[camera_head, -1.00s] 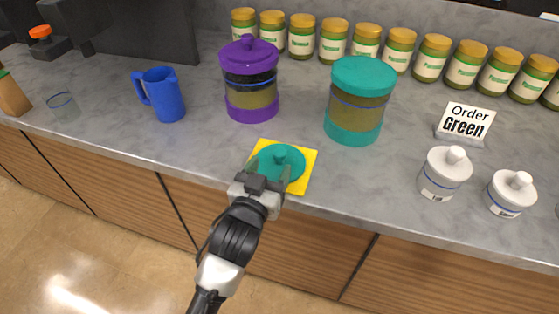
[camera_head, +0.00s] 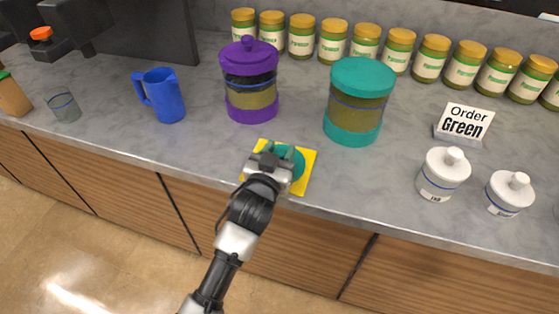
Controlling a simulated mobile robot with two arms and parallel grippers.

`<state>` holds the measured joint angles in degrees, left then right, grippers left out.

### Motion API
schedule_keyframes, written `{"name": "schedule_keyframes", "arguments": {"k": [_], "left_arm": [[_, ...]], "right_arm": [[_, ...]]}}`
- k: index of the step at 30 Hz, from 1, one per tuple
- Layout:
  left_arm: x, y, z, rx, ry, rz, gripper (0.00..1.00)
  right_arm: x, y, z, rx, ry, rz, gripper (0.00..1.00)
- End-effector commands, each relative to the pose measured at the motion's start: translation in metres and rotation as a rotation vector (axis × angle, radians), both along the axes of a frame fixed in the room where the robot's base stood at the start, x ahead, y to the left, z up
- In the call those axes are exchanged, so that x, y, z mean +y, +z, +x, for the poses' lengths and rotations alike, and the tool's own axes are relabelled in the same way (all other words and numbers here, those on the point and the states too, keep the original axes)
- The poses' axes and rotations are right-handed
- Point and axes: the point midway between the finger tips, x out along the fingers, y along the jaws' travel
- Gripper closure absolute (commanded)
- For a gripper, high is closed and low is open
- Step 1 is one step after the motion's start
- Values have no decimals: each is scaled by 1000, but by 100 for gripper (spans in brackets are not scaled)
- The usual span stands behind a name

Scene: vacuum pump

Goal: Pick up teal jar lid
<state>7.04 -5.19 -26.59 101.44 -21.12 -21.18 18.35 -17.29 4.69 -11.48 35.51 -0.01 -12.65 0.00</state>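The teal jar lid (camera_head: 298,166) lies on a yellow square mat (camera_head: 308,172) near the counter's front edge. My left gripper (camera_head: 278,151) is over the lid and hides its knob and much of its left side. Its two fingers stand apart, one on each side of where the knob is; contact with the knob cannot be made out. The teal jar (camera_head: 355,108), with its own teal top on, stands behind and to the right of the mat. My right gripper is out of view.
A purple jar (camera_head: 250,85) and a blue pitcher (camera_head: 165,97) stand to the left. Two white lidded pots (camera_head: 441,177) and an "Order Green" sign (camera_head: 464,122) stand to the right. Several gold-lidded jars (camera_head: 333,42) line the back. The counter between pitcher and mat is clear.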

Motion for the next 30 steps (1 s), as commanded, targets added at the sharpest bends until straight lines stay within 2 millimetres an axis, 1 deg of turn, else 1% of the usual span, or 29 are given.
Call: {"name": "schedule_keyframes", "arguments": {"k": [1,3,6,14,20,22,25,30], "left_arm": [[0,0,0,0,0,0,68],[0,0,0,0,0,0,79],[0,0,0,0,0,0,92],[0,1,-1,0,0,0,92],[4,12,-10,-3,1,-1,92],[6,18,-17,-2,1,-2,92],[12,26,-34,-2,1,-1,92],[25,45,-70,-1,1,-1,92]], "right_arm": [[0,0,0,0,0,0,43],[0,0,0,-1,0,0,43],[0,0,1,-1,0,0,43],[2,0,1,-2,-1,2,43],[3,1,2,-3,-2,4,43],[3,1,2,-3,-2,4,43],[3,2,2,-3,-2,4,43],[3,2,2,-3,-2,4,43]]}}
